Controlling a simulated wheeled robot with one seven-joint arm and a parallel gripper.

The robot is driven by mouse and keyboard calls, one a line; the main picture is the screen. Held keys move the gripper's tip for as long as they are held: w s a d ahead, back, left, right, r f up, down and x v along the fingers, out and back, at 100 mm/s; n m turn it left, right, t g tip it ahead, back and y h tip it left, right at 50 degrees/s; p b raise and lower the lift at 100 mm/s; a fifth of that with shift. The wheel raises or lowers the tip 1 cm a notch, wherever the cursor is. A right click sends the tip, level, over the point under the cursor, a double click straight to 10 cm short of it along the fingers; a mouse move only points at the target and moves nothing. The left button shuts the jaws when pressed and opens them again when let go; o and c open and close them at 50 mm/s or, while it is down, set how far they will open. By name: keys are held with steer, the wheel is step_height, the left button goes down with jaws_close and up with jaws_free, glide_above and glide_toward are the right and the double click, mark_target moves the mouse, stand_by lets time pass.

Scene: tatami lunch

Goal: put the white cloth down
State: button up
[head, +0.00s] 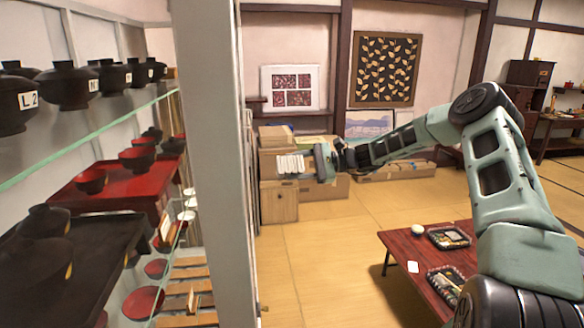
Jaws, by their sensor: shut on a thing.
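The cloth is in front of the stacked boxes in the view and does not appear to rest on anything. The fingertips are small and partly hidden by the cloth.
A grey post (213,150) and glass shelves with lidded bowls (68,86) and a red tray (110,190) fill the left. A low red table (408,245) with bento boxes (449,238) stands lower right. Boxes (279,203) stand behind. Tatami floor (320,265) between is clear.

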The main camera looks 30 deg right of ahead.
stand_by(0.4)
steer(key=s+a+f+m+t+h, duration=0.4)
steer(key=s+f, duration=0.6)
steer(key=f, duration=0.3)
steer(key=s+a+f+m+t+h, duration=0.5)
steer(key=s+a+f+m+h, duration=0.2)
steer(key=s+f+h, duration=0.3)
step_height(320, 180, down, 4)
steer(key=shift+s+a+r+m+h, duration=0.25)
steer(key=shift+m+h, duration=0.25)
steer(key=shift+m, duration=0.2)
steer(key=shift+d+f, duration=0.1)
steer(key=shift+d, duration=0.1)
steer(key=shift+a, duration=0.15)
steer(key=shift+w, duration=0.1)
